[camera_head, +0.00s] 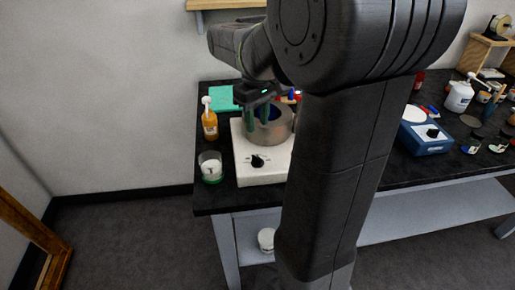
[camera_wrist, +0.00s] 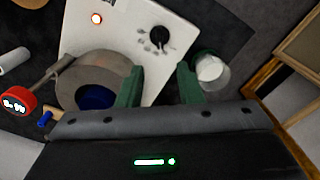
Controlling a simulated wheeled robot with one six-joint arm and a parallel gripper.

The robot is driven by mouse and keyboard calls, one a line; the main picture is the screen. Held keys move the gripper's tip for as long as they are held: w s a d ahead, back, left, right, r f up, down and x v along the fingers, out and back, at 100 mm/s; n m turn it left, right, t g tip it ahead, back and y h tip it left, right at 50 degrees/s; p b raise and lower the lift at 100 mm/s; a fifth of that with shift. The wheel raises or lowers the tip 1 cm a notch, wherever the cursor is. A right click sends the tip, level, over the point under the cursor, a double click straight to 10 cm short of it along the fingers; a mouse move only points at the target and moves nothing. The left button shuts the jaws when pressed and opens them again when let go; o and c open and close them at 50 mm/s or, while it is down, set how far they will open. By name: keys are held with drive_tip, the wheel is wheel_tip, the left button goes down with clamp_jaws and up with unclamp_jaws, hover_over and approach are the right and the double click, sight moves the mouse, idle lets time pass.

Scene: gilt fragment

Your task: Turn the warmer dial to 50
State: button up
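A white box, apparently the warmer (camera_head: 249,178), stands on the black bench at left and shows in the wrist view (camera_wrist: 187,35). Its black dial (camera_head: 257,161) is on the near part of its top, with small marks around it. In the wrist view the dial (camera_wrist: 160,38) lies beyond my fingertips; its setting is too small to read. A grey metal pot (camera_head: 272,128) with blue inside stands on the warmer. My gripper (camera_head: 257,119) is above the warmer by the pot, its green fingers apart and empty in the wrist view (camera_wrist: 160,68).
A glass jar (camera_head: 210,167) and an orange pump bottle (camera_head: 209,122) stand left of the warmer. My arm hides the bench's middle.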

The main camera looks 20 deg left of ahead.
sight(258, 157)
wheel_tip(258, 157, down, 12)
drive_tip(key=shift+f, duration=0.1)
idle(0.4)
clamp_jaws()
